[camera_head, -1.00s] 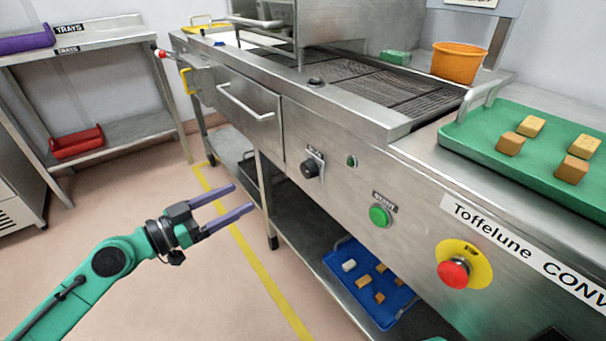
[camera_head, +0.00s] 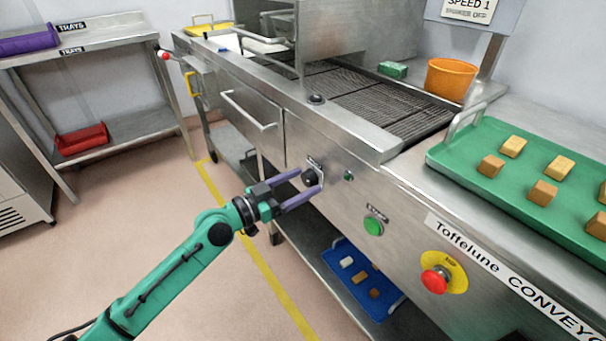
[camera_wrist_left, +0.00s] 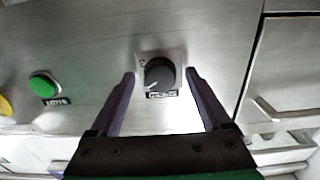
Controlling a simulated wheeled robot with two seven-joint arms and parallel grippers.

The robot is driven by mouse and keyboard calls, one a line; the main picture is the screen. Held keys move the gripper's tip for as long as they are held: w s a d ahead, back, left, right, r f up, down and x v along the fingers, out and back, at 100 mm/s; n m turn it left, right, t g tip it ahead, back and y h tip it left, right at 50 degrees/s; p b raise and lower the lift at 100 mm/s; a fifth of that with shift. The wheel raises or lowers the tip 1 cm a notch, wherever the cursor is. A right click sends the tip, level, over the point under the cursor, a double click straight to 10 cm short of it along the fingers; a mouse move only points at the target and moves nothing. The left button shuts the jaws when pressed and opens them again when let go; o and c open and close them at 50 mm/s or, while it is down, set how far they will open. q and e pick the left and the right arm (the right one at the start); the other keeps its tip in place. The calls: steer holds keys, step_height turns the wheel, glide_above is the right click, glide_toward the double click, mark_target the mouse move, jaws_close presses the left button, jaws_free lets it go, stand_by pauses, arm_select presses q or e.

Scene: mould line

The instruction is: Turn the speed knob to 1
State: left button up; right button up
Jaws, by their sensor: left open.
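The speed knob (camera_head: 310,177) is a black round dial on a pale plate on the conveyor's steel front panel. In the left wrist view the knob (camera_wrist_left: 159,74) sits between the fingertips, with a white pointer line on its face and a label at its edge. My left gripper (camera_head: 311,183) is open, its two purple fingers on either side of the knob. In the left wrist view the gripper (camera_wrist_left: 162,78) shows a gap between each finger and the knob. A sign (camera_head: 468,8) at the top right reads "SPEED 1". My right gripper is not in view.
A green start button (camera_head: 373,226) and a red stop button (camera_head: 435,281) on a yellow plate are right of the knob. A drawer handle (camera_head: 250,112) juts out to its left. A blue tray (camera_head: 334,262) lies on the shelf below.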

arm_select(q)
steer(key=shift+w+d, duration=0.25)
steer(key=shift+d, duration=0.15)
steer(key=shift+c, duration=0.3)
jaws_close()
